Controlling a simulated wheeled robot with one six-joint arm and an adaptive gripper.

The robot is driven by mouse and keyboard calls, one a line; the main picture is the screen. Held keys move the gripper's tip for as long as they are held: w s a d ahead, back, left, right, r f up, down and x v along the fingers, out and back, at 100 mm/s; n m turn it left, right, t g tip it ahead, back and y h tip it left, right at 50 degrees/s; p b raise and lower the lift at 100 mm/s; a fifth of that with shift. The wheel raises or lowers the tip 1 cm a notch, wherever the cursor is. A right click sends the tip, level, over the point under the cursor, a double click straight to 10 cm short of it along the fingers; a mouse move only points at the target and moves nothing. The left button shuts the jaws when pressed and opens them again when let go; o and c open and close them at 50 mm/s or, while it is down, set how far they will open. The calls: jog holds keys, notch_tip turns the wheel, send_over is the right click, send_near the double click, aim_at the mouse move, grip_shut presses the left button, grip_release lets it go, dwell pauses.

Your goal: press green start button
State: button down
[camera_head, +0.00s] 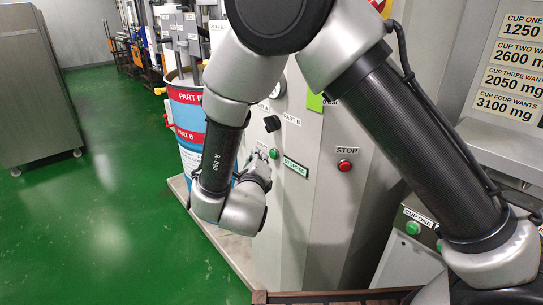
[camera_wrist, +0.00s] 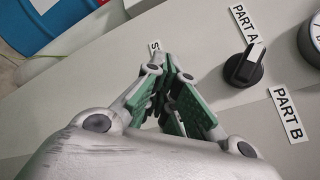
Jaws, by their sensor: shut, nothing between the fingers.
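The green start button (camera_head: 274,153) shows on the grey cabinet front in the head view, just left of a small green display (camera_head: 296,167) that reads STOPPED. My gripper (camera_head: 263,156) is close to the left of the button, fingers toward the panel. I cannot tell whether it touches. In the wrist view my gripper (camera_wrist: 168,52) is shut and empty, its green-padded fingers meeting at the tips. A white label (camera_wrist: 154,46) starting with S is partly hidden by the fingertips. The button is not visible in the wrist view.
A black selector knob (camera_wrist: 243,68) sits between the PART A and PART B labels, with a gauge (camera_wrist: 311,42) nearby. A red STOP button (camera_head: 344,167) is to the right. A blue and red drum (camera_head: 187,120) stands left of the cabinet. Green floor is open at left.

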jog(key=shift+w+d, duration=0.25)
jog(key=shift+d, duration=0.1)
jog(key=shift+w+d, duration=0.3)
dwell(0.9)
dwell(0.4)
jog(key=shift+s+a, duration=0.55)
jog(key=shift+a, duration=0.05)
jog(key=shift+s+a, duration=0.1)
jog(key=shift+a, duration=0.05)
jog(key=s+a, duration=0.3)
jog(key=shift+a, duration=0.3)
dwell(0.5)
